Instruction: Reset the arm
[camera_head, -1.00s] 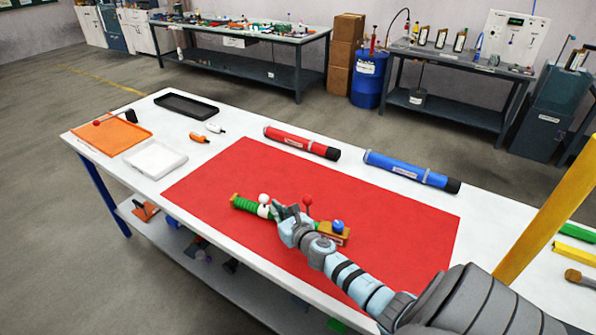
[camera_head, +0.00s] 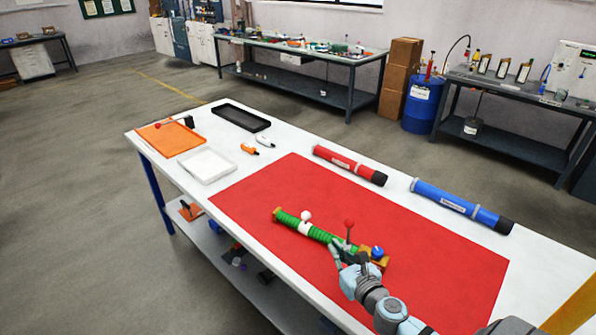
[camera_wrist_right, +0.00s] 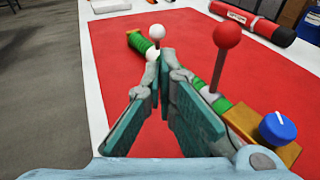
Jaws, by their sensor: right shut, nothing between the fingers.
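My right gripper (camera_head: 336,250) is shut and empty beside the right half of a green ribbed tube (camera_head: 290,220) lying on a red mat (camera_head: 455,270). In the right wrist view its fingertips (camera_wrist_right: 158,62) meet in front of the tube. The tube carries a white ball (camera_head: 306,215) on a stem and a red ball (camera_head: 349,223) on a stem. A brass block (camera_head: 384,263) with a blue knob (camera_head: 377,252) sits at its right end, close to the gripper. The fingers hide part of the tube in the wrist view. My left gripper is not in view.
A red tube (camera_head: 350,166) and a blue tube (camera_head: 460,204) lie along the far side of the white table. An orange tray (camera_head: 170,140), a white tray (camera_head: 206,166) and a black tray (camera_head: 242,116) stand at the left. The mat's left part is clear.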

